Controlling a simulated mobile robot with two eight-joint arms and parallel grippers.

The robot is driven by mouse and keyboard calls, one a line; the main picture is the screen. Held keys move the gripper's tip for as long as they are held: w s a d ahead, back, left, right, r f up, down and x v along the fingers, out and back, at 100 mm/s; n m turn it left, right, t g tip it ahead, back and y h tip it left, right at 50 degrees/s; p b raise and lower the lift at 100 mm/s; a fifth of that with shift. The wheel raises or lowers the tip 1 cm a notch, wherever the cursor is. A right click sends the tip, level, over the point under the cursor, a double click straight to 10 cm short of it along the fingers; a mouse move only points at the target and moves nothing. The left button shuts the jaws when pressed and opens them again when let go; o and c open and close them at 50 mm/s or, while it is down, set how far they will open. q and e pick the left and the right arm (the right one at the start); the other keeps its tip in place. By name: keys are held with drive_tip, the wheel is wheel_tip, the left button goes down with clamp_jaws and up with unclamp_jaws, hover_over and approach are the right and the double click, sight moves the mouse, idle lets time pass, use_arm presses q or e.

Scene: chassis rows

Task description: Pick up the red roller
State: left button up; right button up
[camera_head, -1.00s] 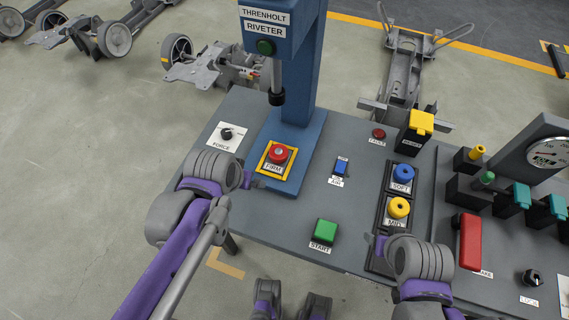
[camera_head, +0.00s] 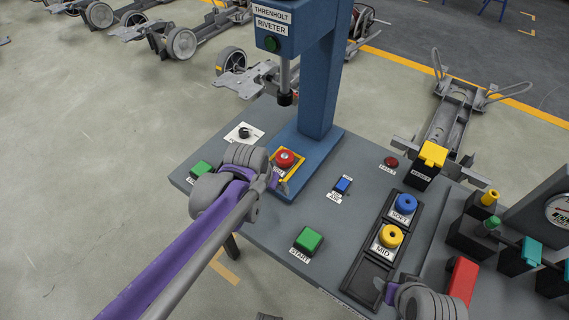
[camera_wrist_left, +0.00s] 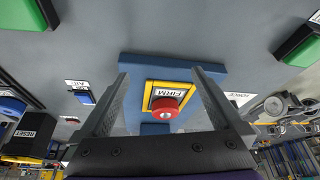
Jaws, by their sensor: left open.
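The red roller (camera_head: 285,159) sits in the yellow-edged FIRM holder (camera_head: 295,175) on the blue riveter base. In the left wrist view the red roller (camera_wrist_left: 165,108) shows between my two spread fingers, with the FIRM label (camera_wrist_left: 170,92) beside it. My left gripper (camera_head: 280,186) is open and empty, just on the near side of the roller; its fingers (camera_wrist_left: 160,73) do not visibly touch it. My right gripper (camera_head: 388,292) is by the near end of the dark rack, and its jaw opening is too small to judge.
The blue riveter column (camera_head: 321,85) rises behind the roller. The dark rack (camera_head: 370,270) holds a blue SOFT roller (camera_head: 406,204) and a yellow MID roller (camera_head: 390,236); its near slot looks empty. A green START button (camera_head: 308,240) and a blue AIR switch (camera_head: 343,185) stand nearby.

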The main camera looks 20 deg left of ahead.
sight(284, 158)
use_arm(q)
drive_tip(key=w, duration=0.5)
drive_tip(key=shift+d, duration=0.15)
use_arm(e)
drive_tip(key=shift+w+a, duration=0.1)
drive_tip(key=shift+w, duration=0.05)
use_arm(q)
drive_tip(key=shift+w+d, duration=0.1)
drive_tip(key=shift+w, duration=0.75)
drive_tip(key=w, duration=0.4)
drive_tip(key=shift+w+d+f, duration=0.2)
drive_tip(key=shift+w+f, duration=0.1)
drive_tip(key=shift+f, duration=0.25)
drive_tip(key=shift+c, duration=0.2)
clamp_jaws()
